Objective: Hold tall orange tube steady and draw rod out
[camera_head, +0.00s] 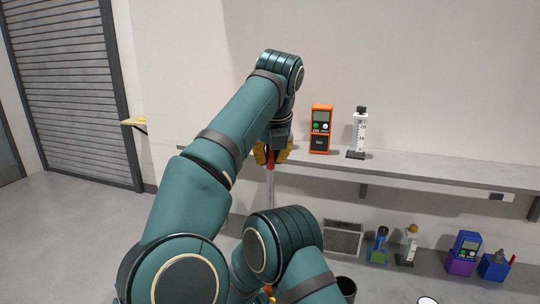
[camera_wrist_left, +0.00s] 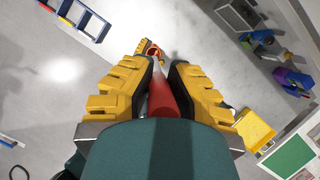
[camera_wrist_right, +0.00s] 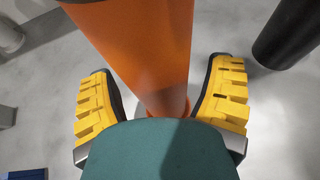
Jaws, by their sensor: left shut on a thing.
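My left gripper (camera_head: 271,153) is shut on the red handle (camera_head: 270,160) of the rod, high up near the shelf's front edge. The rod's pale shaft (camera_head: 270,190) hangs upright below it and passes behind my arm; its lower end is hidden. In the left wrist view the red handle (camera_wrist_left: 163,97) is between the fingers, with the orange tube's round mouth (camera_wrist_left: 153,49) far below. In the right wrist view the tall orange tube (camera_wrist_right: 145,45) runs between the fingers of my right gripper (camera_wrist_right: 163,95), which is open with gaps on both sides.
An orange meter (camera_head: 320,130) and a white graduated stand (camera_head: 359,133) are on the wall shelf (camera_head: 430,172). Several small devices, including a purple and blue one (camera_head: 463,255), stand on the lower bench. A dark cylinder (camera_wrist_right: 290,35) is right of the tube.

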